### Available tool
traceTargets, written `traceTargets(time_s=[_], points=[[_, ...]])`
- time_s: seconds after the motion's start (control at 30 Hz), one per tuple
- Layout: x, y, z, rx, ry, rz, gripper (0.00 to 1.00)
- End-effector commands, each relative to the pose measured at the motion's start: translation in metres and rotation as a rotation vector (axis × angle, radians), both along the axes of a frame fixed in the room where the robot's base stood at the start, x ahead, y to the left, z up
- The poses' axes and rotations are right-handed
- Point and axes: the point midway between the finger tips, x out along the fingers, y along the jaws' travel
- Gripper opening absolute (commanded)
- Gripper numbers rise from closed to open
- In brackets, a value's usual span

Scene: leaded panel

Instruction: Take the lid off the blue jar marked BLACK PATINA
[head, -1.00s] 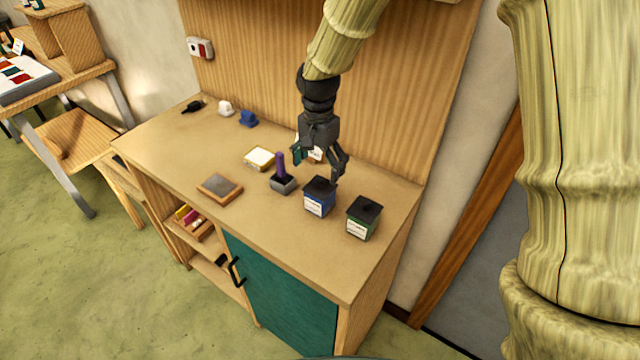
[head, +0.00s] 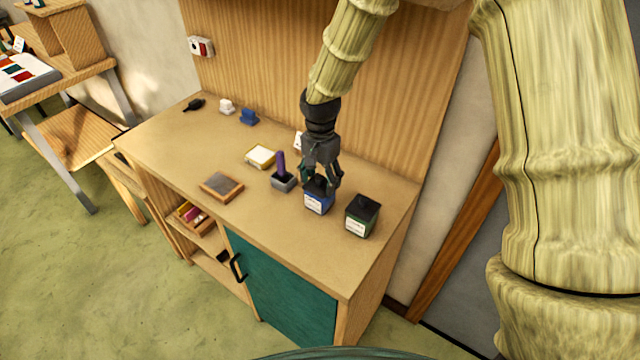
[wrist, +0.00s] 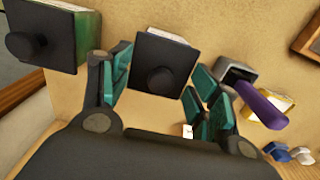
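The blue jar (head: 319,206) stands upright on the bench near its right end, with a white label too small to read. Its square black lid (wrist: 155,62) with a round knob is on it. My gripper (head: 321,182) is right over this jar, fingers pointing down. In the wrist view my gripper (wrist: 158,78) is open, with teal-padded fingers on either side of the lid and its knob. A gap shows between the pads and the knob. Whether a pad touches the lid's edge I cannot tell.
A green jar (head: 361,219) with a black lid stands close on the right. A small grey holder (head: 284,184) with a purple-handled tool stands close on the left. The bench front (head: 270,240) is clear.

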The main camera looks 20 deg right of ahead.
Motion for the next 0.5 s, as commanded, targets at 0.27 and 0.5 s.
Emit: traceTargets(time_s=[0.27, 0.5], points=[[-0.0003, 0.0001, -0.0007, 0.000, 0.001, 0.000, 0.07], [-0.0011, 0.0000, -0.0018, 0.000, 0.002, 0.000, 0.04]])
